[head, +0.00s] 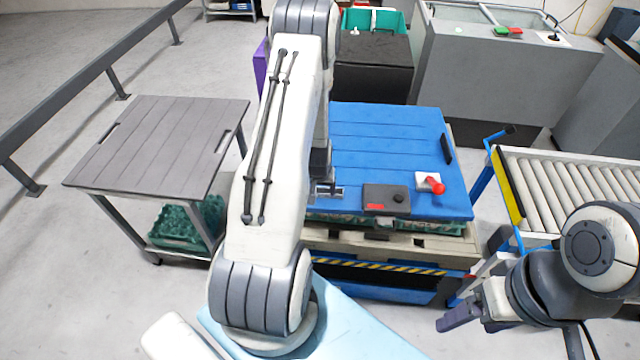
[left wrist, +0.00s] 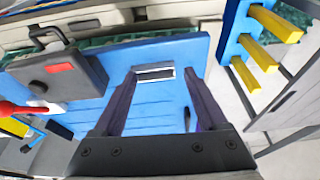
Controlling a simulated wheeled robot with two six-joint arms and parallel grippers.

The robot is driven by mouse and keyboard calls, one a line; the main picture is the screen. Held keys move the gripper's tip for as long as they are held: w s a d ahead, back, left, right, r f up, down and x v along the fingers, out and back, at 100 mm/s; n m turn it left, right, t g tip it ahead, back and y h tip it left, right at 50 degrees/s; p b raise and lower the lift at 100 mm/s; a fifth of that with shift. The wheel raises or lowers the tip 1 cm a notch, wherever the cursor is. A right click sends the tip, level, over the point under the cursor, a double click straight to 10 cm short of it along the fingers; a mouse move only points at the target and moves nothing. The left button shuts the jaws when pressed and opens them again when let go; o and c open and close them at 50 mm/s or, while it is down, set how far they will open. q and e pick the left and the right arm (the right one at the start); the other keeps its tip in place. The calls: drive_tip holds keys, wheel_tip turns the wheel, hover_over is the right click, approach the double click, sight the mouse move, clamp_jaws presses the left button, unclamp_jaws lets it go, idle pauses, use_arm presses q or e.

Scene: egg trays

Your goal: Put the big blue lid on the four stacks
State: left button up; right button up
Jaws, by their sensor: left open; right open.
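The big blue lid (head: 385,135) lies flat on top of the pallet load, with green egg tray edges (head: 350,219) showing under its front side. It also fills the middle of the left wrist view (left wrist: 117,58). My left gripper (left wrist: 160,76) is open over the lid, its two fingers on either side of the slot handle (left wrist: 154,72); whether they touch the lid I cannot tell. In the head view the handle (head: 329,190) shows beside my left arm, which hides the lid's left part. My right gripper (head: 470,319) is open and empty, low at the right. The separate stacks cannot be made out.
A dark box (head: 387,199) with a red label and a red knob (head: 434,186) appear over the lid's front right. A grey-topped cart (head: 160,145) stands left, with green trays (head: 187,224) below. A roller conveyor (head: 580,190) stands right. Open floor lies between cart and pallet.

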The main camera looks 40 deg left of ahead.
use_arm(q)
wheel_tip(320, 180, down, 15)
drive_tip(key=b, duration=1.1)
drive_tip(key=shift+a, duration=0.1)
drive_tip(key=shift+w+a+b, duration=0.25)
drive_tip(key=shift+w+a, duration=0.2)
drive_tip(key=shift+w, duration=0.25)
drive_tip(key=shift+w+a+b, duration=0.2)
drive_tip(key=shift+w+a, duration=0.25)
drive_tip(key=shift+w, duration=0.25)
drive_tip(key=shift+s+d, duration=1.4)
drive_tip(key=shift+s, duration=0.85)
wheel_tip(320, 180, up, 12)
drive_tip(key=p, duration=1)
hover_over(321, 207)
drive_tip(key=s+d, duration=0.3)
drive_tip(key=s, duration=0.1)
drive_tip(key=shift+s+a, duration=0.2)
drive_tip(key=shift+a, duration=0.05)
